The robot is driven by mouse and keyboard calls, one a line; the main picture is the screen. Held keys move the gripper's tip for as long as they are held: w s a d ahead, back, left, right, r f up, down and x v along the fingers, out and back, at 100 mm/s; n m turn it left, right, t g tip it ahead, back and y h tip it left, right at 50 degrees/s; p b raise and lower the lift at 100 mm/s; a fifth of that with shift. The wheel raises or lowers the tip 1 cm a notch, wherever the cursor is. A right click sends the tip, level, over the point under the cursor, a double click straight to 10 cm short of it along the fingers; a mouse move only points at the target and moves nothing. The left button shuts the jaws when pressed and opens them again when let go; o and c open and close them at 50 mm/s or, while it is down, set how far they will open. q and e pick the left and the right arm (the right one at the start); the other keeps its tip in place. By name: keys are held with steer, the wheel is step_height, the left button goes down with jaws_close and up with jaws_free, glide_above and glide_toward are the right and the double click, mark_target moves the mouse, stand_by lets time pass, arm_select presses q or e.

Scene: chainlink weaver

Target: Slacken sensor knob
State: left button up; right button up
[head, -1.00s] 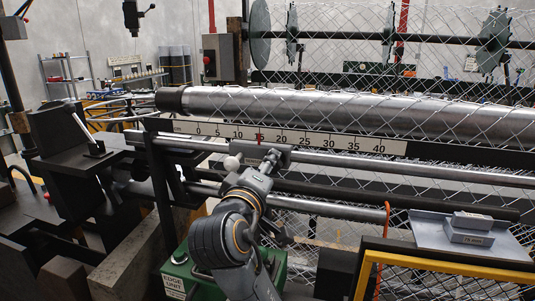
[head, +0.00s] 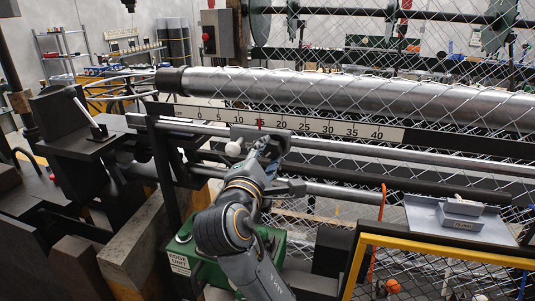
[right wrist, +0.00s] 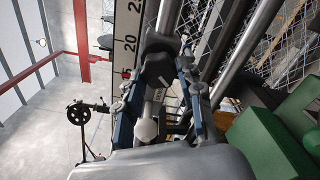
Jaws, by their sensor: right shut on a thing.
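The sensor carriage (head: 240,132) sits on the rail under the number scale (head: 330,128), near the red mark at about 15. A white ball (head: 233,149) sticks out at its left side; a pale ball end (right wrist: 147,130) also shows in the right wrist view. My right gripper (head: 268,147) is at the carriage from the front. In the right wrist view my right gripper (right wrist: 160,72) has its fingers on both sides of a dark knob (right wrist: 157,70) and is shut on it. The gripper hides most of the knob in the head view. My left gripper is not in view.
A thick steel roller (head: 350,98) with wire mesh runs above the scale. A green unit (head: 180,248) stands below my right arm. A grey tray (head: 425,220) with small blocks and a yellow frame (head: 440,251) are at the right. Parallel rails pass close to the gripper.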

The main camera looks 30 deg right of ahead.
steer(key=n, duration=1.3)
steer(key=shift+s+d+f, duration=0.1)
steer(key=shift+s+d, duration=0.05)
steer(key=shift+n, duration=0.3)
steer(key=o, duration=1.1)
steer(key=v, duration=1.2)
